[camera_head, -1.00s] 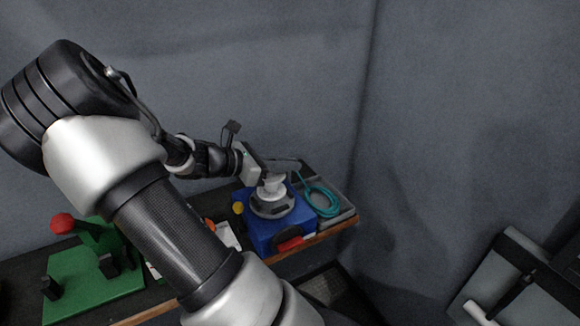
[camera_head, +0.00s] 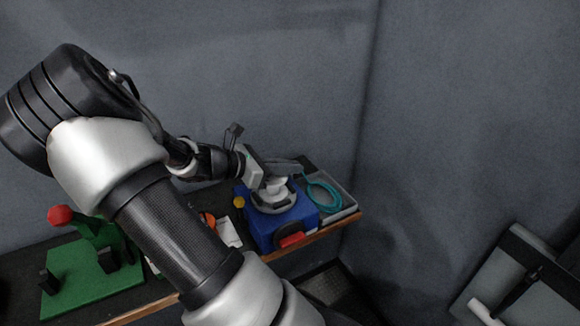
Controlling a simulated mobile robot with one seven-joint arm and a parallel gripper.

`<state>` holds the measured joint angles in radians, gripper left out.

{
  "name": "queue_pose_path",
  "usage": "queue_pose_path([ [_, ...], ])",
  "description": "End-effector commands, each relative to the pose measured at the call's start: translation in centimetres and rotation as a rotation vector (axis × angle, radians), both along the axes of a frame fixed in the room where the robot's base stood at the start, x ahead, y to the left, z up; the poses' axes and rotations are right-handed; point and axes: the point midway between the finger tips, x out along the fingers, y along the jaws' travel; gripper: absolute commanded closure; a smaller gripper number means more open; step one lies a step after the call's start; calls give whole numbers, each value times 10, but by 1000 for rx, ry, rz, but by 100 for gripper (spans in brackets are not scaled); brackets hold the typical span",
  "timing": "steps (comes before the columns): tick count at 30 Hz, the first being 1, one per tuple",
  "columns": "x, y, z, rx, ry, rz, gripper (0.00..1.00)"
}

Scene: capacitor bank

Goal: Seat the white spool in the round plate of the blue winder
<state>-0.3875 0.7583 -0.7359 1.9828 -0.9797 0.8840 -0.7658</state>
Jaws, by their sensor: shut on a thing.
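The blue winder (camera_head: 285,228) stands near the right end of the bench. Its grey round plate (camera_head: 262,207) is on top and a red part (camera_head: 291,240) is on its front. The white spool (camera_head: 276,190) is at the plate, tilted a little. I cannot tell whether it is fully down in the plate. My gripper (camera_head: 277,176) is shut on the spool from above and behind; its fingertips are small and partly hidden by the spool.
A grey tray (camera_head: 347,210) with a coiled teal cable (camera_head: 322,196) is right of the winder. A yellow knob (camera_head: 239,202) is at its left. A green fixture (camera_head: 85,275) with a red ball (camera_head: 60,215) stands at the left. The bench edge runs along the front.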

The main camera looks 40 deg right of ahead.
Motion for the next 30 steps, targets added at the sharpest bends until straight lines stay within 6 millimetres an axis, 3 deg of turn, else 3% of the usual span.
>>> queue_pose_path([
  [5, 0, 0, 0, 0, 0, 0, 100],
  [10, 0, 0, 0, 0, 0, 0, 72],
  [22, 3, 8, 3, 0, -2, 2, 72],
  [30, 15, 58, 25, 2, -3, 4, 72],
])
